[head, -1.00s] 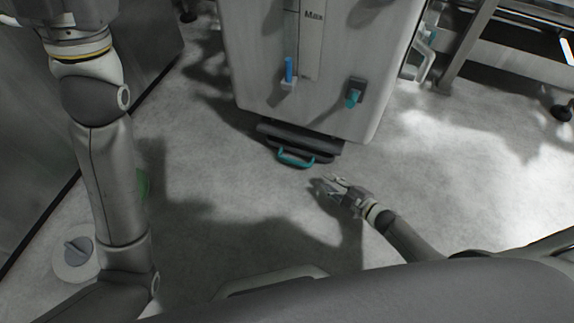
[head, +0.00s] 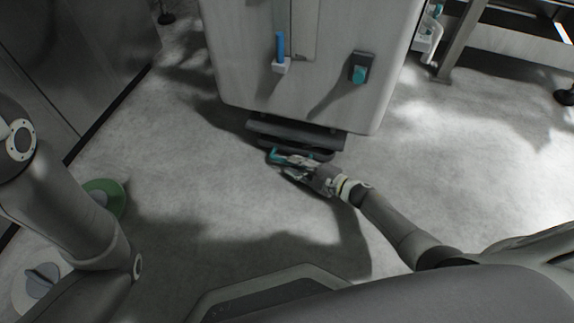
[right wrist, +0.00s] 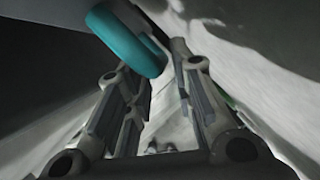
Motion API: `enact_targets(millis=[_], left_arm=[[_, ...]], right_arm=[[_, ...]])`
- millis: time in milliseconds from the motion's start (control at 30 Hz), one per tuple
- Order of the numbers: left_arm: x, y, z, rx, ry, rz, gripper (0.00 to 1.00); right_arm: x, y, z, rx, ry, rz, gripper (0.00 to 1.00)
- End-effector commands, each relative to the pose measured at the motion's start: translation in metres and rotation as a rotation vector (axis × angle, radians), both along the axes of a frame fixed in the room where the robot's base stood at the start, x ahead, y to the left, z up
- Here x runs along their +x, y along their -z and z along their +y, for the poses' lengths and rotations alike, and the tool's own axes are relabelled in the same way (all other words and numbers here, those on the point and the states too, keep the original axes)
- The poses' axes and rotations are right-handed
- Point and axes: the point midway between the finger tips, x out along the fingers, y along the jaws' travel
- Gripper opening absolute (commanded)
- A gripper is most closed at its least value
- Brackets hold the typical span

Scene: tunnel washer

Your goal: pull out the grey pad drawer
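The grey pad drawer (head: 290,132) is a low dark drawer at the foot of the light grey machine. Its teal handle (head: 273,157) sticks out at the front and is partly hidden by my right gripper (head: 294,163). In the right wrist view the handle (right wrist: 124,38) is large at the top, close to the fingertips. The fingers of my right gripper (right wrist: 158,72) stand apart with a gap between them. I cannot tell whether they touch the handle. My left arm shows at the left of the head view, but its gripper is not in view.
The machine (head: 310,75) rises above the drawer, with a blue part (head: 281,47) and a teal knob (head: 358,75) on its front. A green disc (head: 112,198) lies on the floor at left.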

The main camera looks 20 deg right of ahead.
Motion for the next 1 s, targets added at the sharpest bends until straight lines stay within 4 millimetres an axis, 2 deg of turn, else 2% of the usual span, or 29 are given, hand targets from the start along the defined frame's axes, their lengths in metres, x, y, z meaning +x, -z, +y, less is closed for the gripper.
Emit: enact_targets(millis=[33,100,300,633,667,833,1000], left_arm=[[0.0,0.01,0.0,0.0,0.0,0.0,0.4],[0.0,0.015,0.0,0.0,0.0,0.001,0.4],[0.0,0.022,0.0,0.0,0.0,0.001,0.4],[0.0,0.023,0.0,0.001,0.0,0.0,0.4],[0.0,0.023,0.0,0.001,0.0,0.0,0.4],[0.0,0.023,0.0,0.001,0.0,0.0,0.4],[0.0,0.023,0.0,0.001,0.0,0.0,0.4]], right_arm=[[0.008,0.006,0.005,-0.001,0.001,-0.003,0.23],[0.016,0.008,0.011,0.001,0.0,-0.001,0.23],[0.029,0.009,0.021,0.0,0.001,0.0,0.23],[0.032,0.009,0.023,0.0,0.002,0.001,0.23],[0.032,0.009,0.023,0.0,0.001,0.001,0.22],[0.032,0.009,0.023,0.0,0.001,0.001,0.0],[0.031,0.009,0.023,0.0,0.001,0.001,0.0]])
